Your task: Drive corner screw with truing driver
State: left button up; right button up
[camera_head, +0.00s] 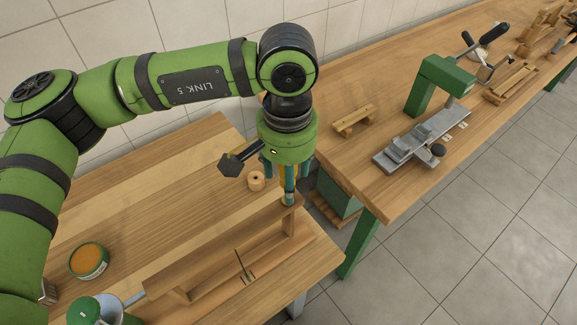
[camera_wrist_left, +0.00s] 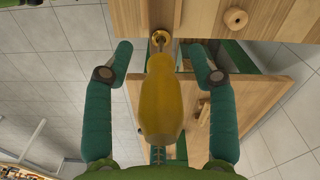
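The truing driver shows in the left wrist view as a yellow-orange handle (camera_wrist_left: 160,100) with a short metal shaft. The shaft points at a round brass-coloured piece (camera_wrist_left: 160,36), likely the corner screw; the exact tip contact is too small to tell. My left gripper (camera_wrist_left: 161,62) has its two green fingers spread on either side of the handle, with gaps visible on both sides. In the head view, my left gripper (camera_head: 286,190) points down over the far right end of a long wooden frame (camera_head: 215,258). My right gripper is not in view.
A wooden spool (camera_head: 256,181) stands close behind the frame. An orange-topped tin (camera_head: 88,261) sits at the bench's left. A second bench on the right bears a green press (camera_head: 440,80), a metal fixture (camera_head: 420,140) and a small wooden block (camera_head: 352,120).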

pick_arm(q)
jog(key=shift+r, duration=0.15)
jog(key=shift+r+p, duration=1.25)
jog(key=shift+r, duration=2.25)
jog(key=shift+w, duration=0.1)
